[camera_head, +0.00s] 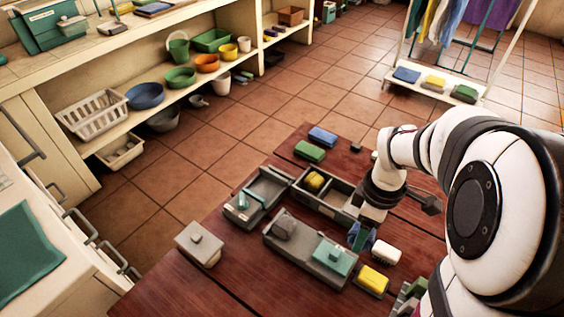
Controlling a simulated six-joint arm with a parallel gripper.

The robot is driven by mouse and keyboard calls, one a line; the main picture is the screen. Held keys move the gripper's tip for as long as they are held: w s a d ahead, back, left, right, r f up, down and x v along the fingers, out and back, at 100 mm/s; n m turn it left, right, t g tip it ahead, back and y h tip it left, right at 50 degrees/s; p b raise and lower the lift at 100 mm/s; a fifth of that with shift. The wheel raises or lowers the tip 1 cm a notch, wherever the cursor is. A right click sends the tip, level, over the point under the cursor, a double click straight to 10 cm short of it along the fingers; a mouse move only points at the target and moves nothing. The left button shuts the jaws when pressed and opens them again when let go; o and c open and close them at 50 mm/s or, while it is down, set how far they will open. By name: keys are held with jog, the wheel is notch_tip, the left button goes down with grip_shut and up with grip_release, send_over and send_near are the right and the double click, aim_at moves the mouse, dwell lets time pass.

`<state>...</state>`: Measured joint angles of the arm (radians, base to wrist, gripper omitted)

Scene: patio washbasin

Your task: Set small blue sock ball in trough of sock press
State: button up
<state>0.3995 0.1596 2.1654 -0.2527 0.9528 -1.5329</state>
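A small dark-blue bundle (361,236), which looks like the blue sock ball, is just below my wrist, at the right end of a grey unit. My gripper (364,226) is at or just above it; the fingers are small and partly hidden by the wrist, so I cannot tell whether they hold it. The grey unit (292,252) has a grey lump at its left and a teal block at its right. Another grey unit (262,192) with a teal bar lies behind it. I cannot tell for sure which of the two is the sock press.
A divided grey tray (345,198) holds a yellow piece. A white piece (386,251) and a yellow block (372,280) are near the bundle. A grey lidded box (199,244) stands at left. Blue (322,137) and green (309,151) blocks lie at the back. The front-left tabletop is clear.

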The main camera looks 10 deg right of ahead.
jog(key=w+a+n, duration=0.1)
jog(key=w+n, duration=0.3)
jog(key=w, duration=0.3)
jog(key=n, duration=1.3)
send_over(264, 190)
notch_tip(264, 190, down, 8)
jog(key=shift+s+r, duration=0.1)
jog(key=shift+f, duration=2.25)
jog(key=o, duration=1.4)
jog(key=shift+r, duration=0.1)
